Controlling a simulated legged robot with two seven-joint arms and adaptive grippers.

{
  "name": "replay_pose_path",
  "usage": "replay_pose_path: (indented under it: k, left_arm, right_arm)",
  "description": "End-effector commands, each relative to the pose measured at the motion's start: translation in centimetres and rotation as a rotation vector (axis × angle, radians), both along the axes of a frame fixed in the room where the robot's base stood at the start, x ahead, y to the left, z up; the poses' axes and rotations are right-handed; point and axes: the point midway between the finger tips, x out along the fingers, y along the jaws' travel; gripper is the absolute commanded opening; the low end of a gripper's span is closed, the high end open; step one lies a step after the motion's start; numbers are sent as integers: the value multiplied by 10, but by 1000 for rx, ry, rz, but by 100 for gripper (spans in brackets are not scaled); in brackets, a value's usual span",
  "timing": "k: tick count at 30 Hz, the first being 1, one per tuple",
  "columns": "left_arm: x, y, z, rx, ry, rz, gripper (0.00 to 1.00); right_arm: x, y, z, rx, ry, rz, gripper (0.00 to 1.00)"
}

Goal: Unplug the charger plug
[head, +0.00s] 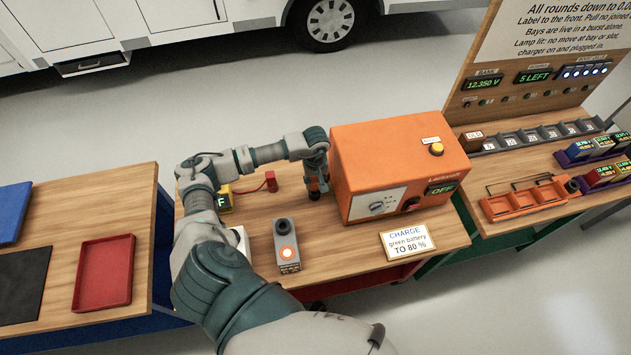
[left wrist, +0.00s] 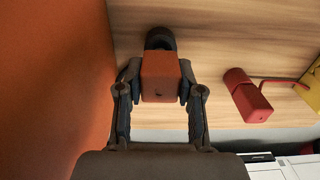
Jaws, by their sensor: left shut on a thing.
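The orange charger box (head: 385,150) stands on the middle table, its display reading OFF. My left gripper (head: 316,188) points down beside the charger's left side. In the left wrist view my left gripper (left wrist: 160,88) is shut on an orange plug-like block (left wrist: 160,68), with a dark round part (left wrist: 160,38) just beyond it. I cannot tell whether the block is seated in that part. A separate red plug (head: 271,182) lies left of the gripper; it also shows in the left wrist view (left wrist: 247,95), with a red cable running to a yellow block (head: 225,197).
A grey unit with a lit orange button (head: 286,248) and a CHARGE sign (head: 408,243) stand near the front. A red tray (head: 104,272) is on the left table. An orange carrier (head: 525,200) and coloured batteries (head: 600,175) are on the right table.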

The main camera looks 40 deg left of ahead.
Motion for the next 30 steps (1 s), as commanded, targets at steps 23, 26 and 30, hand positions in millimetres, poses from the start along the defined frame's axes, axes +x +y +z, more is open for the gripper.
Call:
replay_pose_path:
  k: [23,26,30]
  left_arm:
    - [0,0,-13,-1,1,-1,0]
    - [0,0,-16,-1,0,-1,0]
    - [0,0,-20,-1,0,-1,0]
  right_arm:
    - [-2,0,-13,0,2,1,0]
    - [-2,0,-16,0,3,1,0]
    - [-3,-1,-20,-1,4,2,0]
